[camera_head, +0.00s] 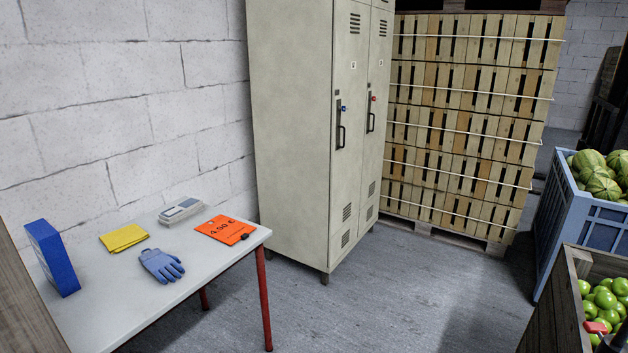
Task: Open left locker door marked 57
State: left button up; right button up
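A tall beige metal locker (290,130) stands against the white block wall, with two narrow doors on its right-facing front. The left locker door (348,190) looks shut. It has a small number plate (353,65), too small to read, a blue key or tag (343,108) at the lock and a black handle (341,136) below it. The right locker door (375,150) also looks shut, with a red tag (373,98) and its own black handle (371,122).
A white table (140,310) with red legs stands left, carrying a blue box, yellow cloth, blue glove, grey device and orange price sign. Stacked wooden crates (470,110) stand right of the locker. A blue melon crate (585,215) and wooden apple crate (555,310) stand right. Floor before the locker is clear.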

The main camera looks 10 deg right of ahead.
aim_at(351, 18)
jog(key=i+z, duration=0.3)
jog(key=i, duration=1.35)
jog(key=i+l+u, duration=0.1)
jog(key=i+l, duration=0.25)
jog(key=i+l+u, duration=0.15)
jog(key=i+l, duration=0.15)
jog(key=i+l+u, duration=0.1)
jog(key=i+l, duration=0.2)
jog(key=l, duration=0.25)
jog(key=i+l+u, duration=0.1)
jog(key=i+l, duration=0.2)
jog(key=l, duration=0.15)
jog(key=i+l+u, duration=0.15)
jog(key=l, duration=0.65)
jog(key=i+l+z, duration=0.1)
jog(key=l, duration=0.3)
jog(key=i, duration=0.05)
